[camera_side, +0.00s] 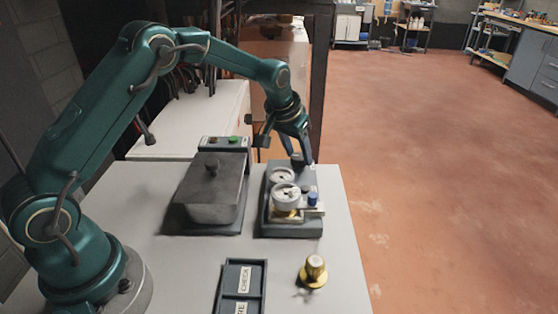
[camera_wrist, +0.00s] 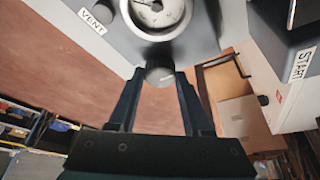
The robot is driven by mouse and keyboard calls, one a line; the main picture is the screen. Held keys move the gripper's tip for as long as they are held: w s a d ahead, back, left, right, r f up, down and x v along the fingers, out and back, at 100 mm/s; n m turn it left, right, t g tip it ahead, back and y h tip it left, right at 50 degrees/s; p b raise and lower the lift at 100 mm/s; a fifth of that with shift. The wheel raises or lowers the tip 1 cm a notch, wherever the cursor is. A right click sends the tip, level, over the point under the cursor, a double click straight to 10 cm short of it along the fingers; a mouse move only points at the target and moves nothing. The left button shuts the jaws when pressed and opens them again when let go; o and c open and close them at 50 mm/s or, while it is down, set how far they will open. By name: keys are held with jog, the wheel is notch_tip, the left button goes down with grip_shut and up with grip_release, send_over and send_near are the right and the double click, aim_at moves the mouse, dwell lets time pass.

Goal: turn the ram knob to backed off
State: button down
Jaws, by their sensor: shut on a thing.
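The ram knob, as I take it, is a round grey knob (camera_wrist: 160,76) with a short white mark on its face. It sits at the edge of the dark grey gauge unit (camera_side: 268,222), below a round dial in the wrist view. My gripper (camera_wrist: 159,84) has one finger on each side of the knob and is shut on it. In the side view my gripper (camera_side: 298,158) reaches down at the far end of the gauge unit, and the knob is hidden there. No label for the knob's positions is readable.
A VENT label (camera_wrist: 92,20) is beside the dial. The gauge unit carries a gauge (camera_side: 286,195) and a blue cap (camera_side: 313,198). Left of it stands a lidded grey box (camera_side: 212,190). A brass-coloured part (camera_side: 314,270) and a CHECK tray (camera_side: 243,280) are in front.

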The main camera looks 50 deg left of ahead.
jog(key=shift+n, duration=0.5)
jog(key=shift+f, duration=0.1)
jog(key=shift+c, duration=1.7)
grip_release()
jog(key=shift+v, duration=2.6)
jog(key=shift+d, duration=0.1)
